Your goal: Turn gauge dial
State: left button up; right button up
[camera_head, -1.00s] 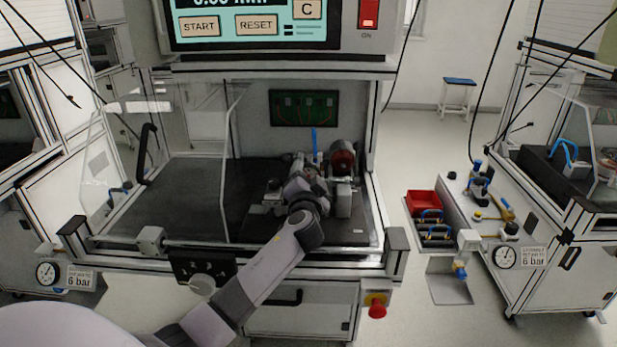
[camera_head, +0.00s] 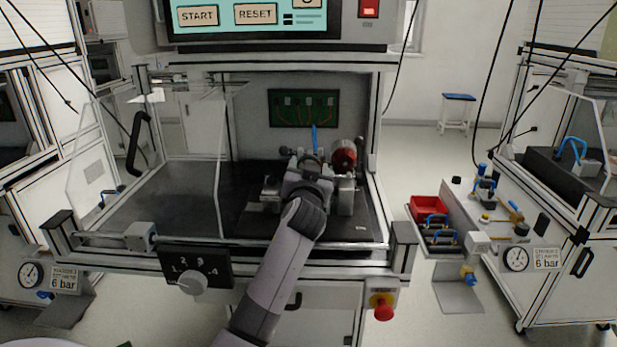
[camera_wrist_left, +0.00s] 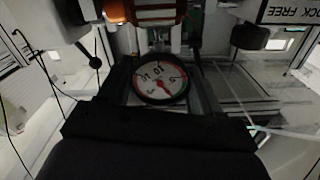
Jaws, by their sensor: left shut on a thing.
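The gauge dial (camera_wrist_left: 160,80) shows in the left wrist view, upside down, with a white face, a red needle and red and green marks on its rim. My left gripper (camera_wrist_left: 163,92) has its dark fingers on both sides of the dial and is shut on it. In the head view my left gripper (camera_head: 308,178) reaches into the open test bay, among the fixture parts; its wrist hides the dial there. A red and grey cylindrical part (camera_head: 344,158) stands just right of it. My right gripper is not in view.
A bay frame bar (camera_head: 250,246) runs under my left arm. A selector knob (camera_head: 193,281) and a red emergency button (camera_head: 382,307) sit on the front. The dark bay floor (camera_head: 165,200) at left is clear. A red bin (camera_head: 428,206) stands at right.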

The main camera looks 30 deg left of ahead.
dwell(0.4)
pick_arm(q)
jog(key=o, duration=0.8)
jog(key=shift+c, duration=0.2)
